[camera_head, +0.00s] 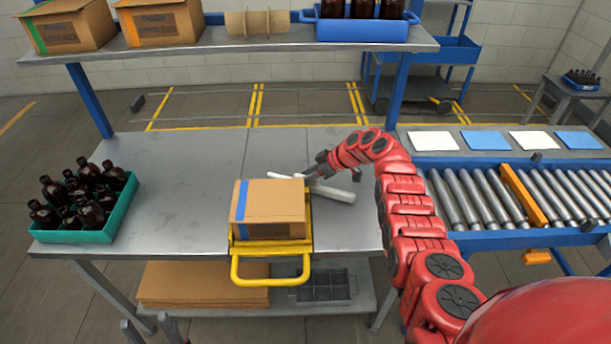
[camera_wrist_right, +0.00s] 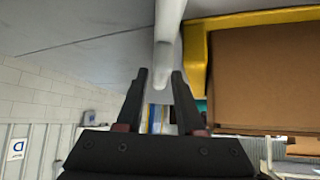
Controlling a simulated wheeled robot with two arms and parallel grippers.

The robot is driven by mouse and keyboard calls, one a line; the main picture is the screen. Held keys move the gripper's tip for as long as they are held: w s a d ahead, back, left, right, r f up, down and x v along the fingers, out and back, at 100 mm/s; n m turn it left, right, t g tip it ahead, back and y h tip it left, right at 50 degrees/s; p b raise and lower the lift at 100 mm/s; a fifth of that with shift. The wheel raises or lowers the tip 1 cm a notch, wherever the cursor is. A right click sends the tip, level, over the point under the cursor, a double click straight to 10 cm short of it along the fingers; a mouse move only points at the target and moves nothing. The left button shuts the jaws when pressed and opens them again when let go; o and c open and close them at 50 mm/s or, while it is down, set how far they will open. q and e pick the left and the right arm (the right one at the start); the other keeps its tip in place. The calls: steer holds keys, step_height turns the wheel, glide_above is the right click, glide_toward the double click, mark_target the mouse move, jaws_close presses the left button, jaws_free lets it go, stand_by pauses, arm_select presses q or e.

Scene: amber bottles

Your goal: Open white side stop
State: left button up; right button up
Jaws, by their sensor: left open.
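The white side stop (camera_head: 335,194) is a pale bar beside the yellow fixture (camera_head: 262,281) that holds a cardboard box (camera_head: 275,199). It also shows in the right wrist view (camera_wrist_right: 168,28), beside the yellow edge. My right gripper (camera_head: 309,172) is at the stop, behind the box. In the wrist view its fingers (camera_wrist_right: 160,74) are apart, with the bar's end at the gap between the tips. Contact cannot be told. My left gripper (camera_head: 149,320) is open and empty at the bottom left, in front of the table.
A teal crate (camera_head: 126,205) of amber bottles stands at the table's left. A shelf (camera_head: 200,56) with boxes and a blue crate (camera_head: 362,30) spans above the back. A roller conveyor (camera_head: 470,240) is at right. The table's middle left (camera_head: 185,180) is clear.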

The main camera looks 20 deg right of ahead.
steer(key=shift+w+a+f, duration=0.1)
steer(key=shift+f, duration=0.05)
jaws_close()
stand_by(1.5)
